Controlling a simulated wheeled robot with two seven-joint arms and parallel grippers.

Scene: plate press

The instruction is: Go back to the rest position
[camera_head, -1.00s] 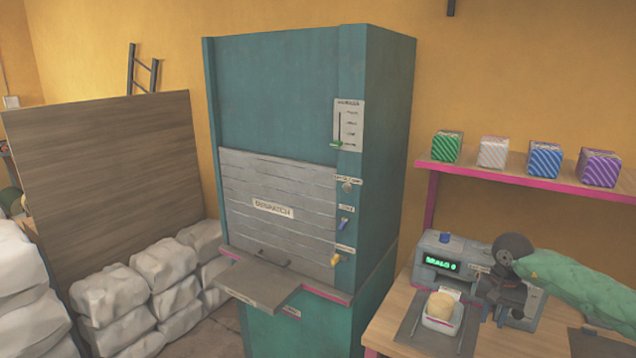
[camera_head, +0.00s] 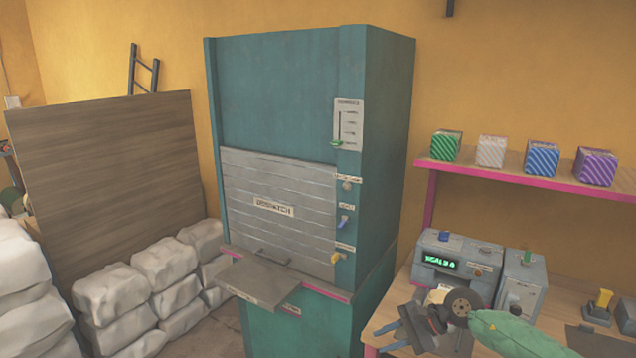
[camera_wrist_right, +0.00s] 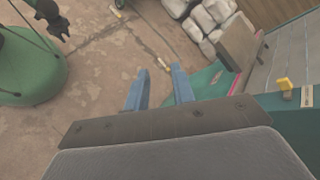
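My right gripper (camera_head: 384,338) is low over the front left of the workbench (camera_head: 572,300), pointing left. In the right wrist view its two blue fingers (camera_wrist_right: 160,84) are apart with nothing between them. The wrist covers most of the white container and tan lump (camera_head: 436,296) on the bench; whether the gripper touches them I cannot tell. My left gripper does not show in the head view. A dark jointed part at the top left of the right wrist view (camera_wrist_right: 50,12) looks like my left gripper; its fingers are unclear.
The teal press (camera_head: 375,150), with its slatted shutter down and a tray (camera_head: 262,282) jutting out, stands left of the bench. A grey box with a green display (camera_head: 445,262) is behind my wrist. White sacks (camera_head: 110,295) are at left. Several striped boxes (camera_head: 541,158) sit on the shelf.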

